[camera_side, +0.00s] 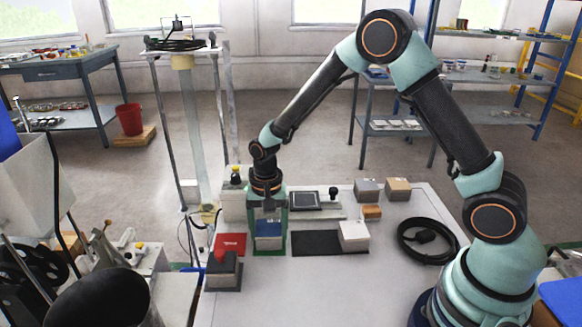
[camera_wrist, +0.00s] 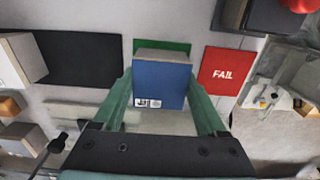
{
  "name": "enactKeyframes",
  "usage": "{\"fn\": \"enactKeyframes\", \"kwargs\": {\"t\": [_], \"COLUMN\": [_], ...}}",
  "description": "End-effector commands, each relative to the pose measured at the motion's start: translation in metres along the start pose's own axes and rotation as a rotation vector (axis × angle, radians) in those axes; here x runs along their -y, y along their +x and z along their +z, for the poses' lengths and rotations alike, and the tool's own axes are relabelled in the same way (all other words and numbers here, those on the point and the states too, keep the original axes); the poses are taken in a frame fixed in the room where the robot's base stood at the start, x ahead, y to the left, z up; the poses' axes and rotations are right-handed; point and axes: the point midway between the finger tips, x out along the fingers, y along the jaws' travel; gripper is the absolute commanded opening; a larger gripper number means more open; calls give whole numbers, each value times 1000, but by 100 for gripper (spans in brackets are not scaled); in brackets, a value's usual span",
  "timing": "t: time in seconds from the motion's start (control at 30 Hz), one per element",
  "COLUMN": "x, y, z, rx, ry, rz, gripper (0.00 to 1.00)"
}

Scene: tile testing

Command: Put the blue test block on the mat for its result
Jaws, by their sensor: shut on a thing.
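The blue test block (camera_side: 269,229) is a blue-faced box; in the wrist view the blue block (camera_wrist: 160,80) has a small black-and-white label too small to read. My gripper (camera_side: 268,222), with green fingers, is shut on it from both sides, and it shows from above in the wrist view (camera_wrist: 160,88). A green mat (camera_wrist: 174,46) lies under and behind the block, mostly hidden by it. Whether the block touches the mat or hangs just above it, I cannot tell. A red mat marked FAIL (camera_wrist: 222,72) lies beside it, apart from the block; it also shows in the side view (camera_side: 230,240).
A black mat (camera_side: 315,243) bears a white block (camera_side: 354,236). A device with a screen (camera_side: 304,200) stands behind. A grey box with a red button (camera_side: 223,270) stands at the front left. Boxes (camera_side: 367,189) and a coiled black cable (camera_side: 428,240) lie right.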

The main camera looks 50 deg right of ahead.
Motion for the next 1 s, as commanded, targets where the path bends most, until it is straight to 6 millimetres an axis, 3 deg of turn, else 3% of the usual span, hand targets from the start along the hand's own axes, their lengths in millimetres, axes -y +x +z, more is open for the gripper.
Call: {"fn": "enactKeyframes", "kwargs": {"t": [0.97, 1.0], "x": [0, 0], "y": [5, 5], "z": [0, 0], "rx": [0, -1], "ry": [0, 0], "rz": [-1, -1], "gripper": [0, 82]}}
